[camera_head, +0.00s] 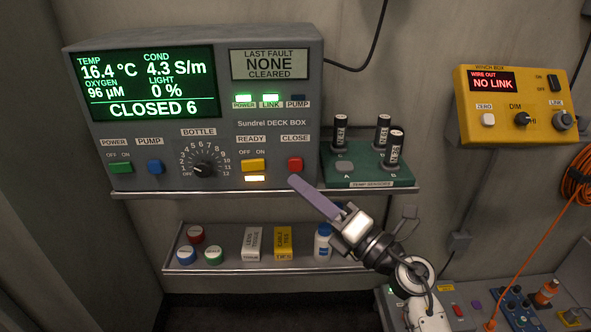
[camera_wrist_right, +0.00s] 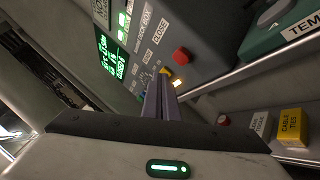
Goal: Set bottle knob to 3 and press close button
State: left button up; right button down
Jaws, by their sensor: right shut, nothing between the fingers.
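The grey deck box (camera_head: 215,118) carries a black BOTTLE knob (camera_head: 205,164) on a dial numbered up to 12; I cannot read its exact setting. Its green screen (camera_head: 148,83) reads CLOSED 6. The red CLOSE button (camera_head: 295,164) is at the box's lower right and also shows in the right wrist view (camera_wrist_right: 181,56). My right gripper (camera_head: 294,181) is shut and empty, its purple fingers pointing up-left, with the tips just below the CLOSE button in the picture. Contact cannot be told. It also shows in the wrist view (camera_wrist_right: 160,84). My left gripper is not in view.
The yellow READY switch (camera_head: 253,165) has a lit lamp below it. A green tray (camera_head: 367,176) with black-capped sensors stands right of the box. The lower shelf (camera_head: 265,267) holds caps, small boxes and a white bottle. A yellow winch box (camera_head: 510,104) hangs at right.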

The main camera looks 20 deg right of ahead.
aim_at(295, 165)
jog(key=w, duration=0.2)
jog(key=shift+w+d, duration=0.3)
jog(key=shift+d, duration=0.05)
dwell(0.7)
dwell(0.8)
jog(key=shift+w, duration=0.1)
jog(key=shift+w+d, duration=0.15)
jog(key=shift+w, duration=0.15)
dwell(0.3)
